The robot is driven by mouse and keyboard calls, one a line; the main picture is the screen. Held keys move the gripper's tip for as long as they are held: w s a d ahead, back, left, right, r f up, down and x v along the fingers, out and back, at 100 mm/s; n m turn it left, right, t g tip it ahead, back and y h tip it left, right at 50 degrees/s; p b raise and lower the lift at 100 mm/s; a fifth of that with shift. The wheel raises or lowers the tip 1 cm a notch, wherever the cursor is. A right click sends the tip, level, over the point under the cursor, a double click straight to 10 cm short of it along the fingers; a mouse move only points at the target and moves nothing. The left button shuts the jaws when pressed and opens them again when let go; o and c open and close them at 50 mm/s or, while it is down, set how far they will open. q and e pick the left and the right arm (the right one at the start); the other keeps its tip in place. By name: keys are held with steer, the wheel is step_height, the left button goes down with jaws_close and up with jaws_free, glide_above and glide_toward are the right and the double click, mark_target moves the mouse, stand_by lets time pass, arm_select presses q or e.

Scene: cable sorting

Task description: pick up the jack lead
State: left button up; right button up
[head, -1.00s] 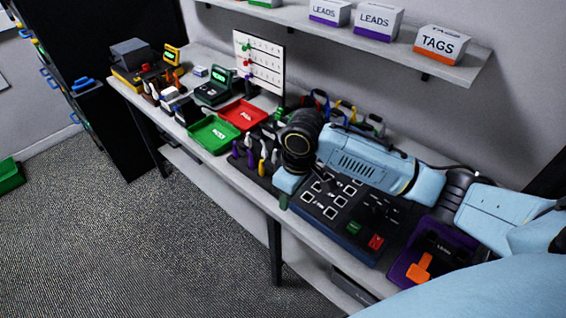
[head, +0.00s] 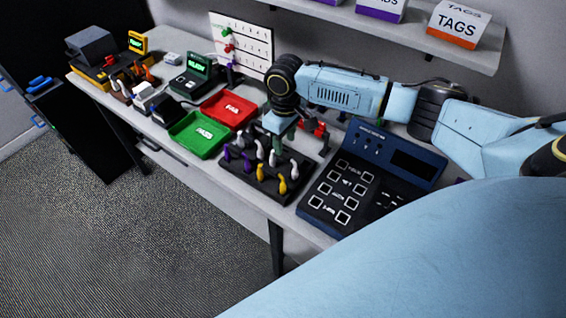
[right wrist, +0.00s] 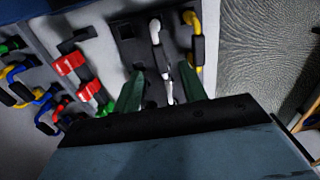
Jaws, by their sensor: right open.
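A black rack (head: 262,184) on the bench holds several upright leads, including purple ones (head: 227,153), white ones and yellow ones (head: 282,185). No readable mark shows which is the jack lead. My right gripper (head: 279,137) points down over the back part of the rack. In the right wrist view, its green fingers (right wrist: 161,70) are apart, with a white lead (right wrist: 167,80) showing between them. I cannot tell whether they touch it. A yellow lead (right wrist: 194,45) stands to the right there. My left gripper is not in view.
A dark blue test panel (head: 345,190) sits right of the rack. Green (head: 198,136) and red (head: 230,108) trays lie left of it. Red-ended leads (right wrist: 70,63) lie near the gripper. A white pegboard (head: 240,45) stands behind, and a shelf with boxes (head: 458,22) hangs above.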

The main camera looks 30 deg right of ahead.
mark_target(283, 155)
steer(key=shift+f, duration=0.55)
step_height(283, 155, down, 2)
steer(key=shift+f, duration=0.15)
step_height(283, 155, down, 2)
steer(key=shift+w+f, duration=0.15)
steer(key=shift+f, duration=0.5)
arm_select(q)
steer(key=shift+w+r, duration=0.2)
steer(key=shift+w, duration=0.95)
arm_select(e)
jaws_close()
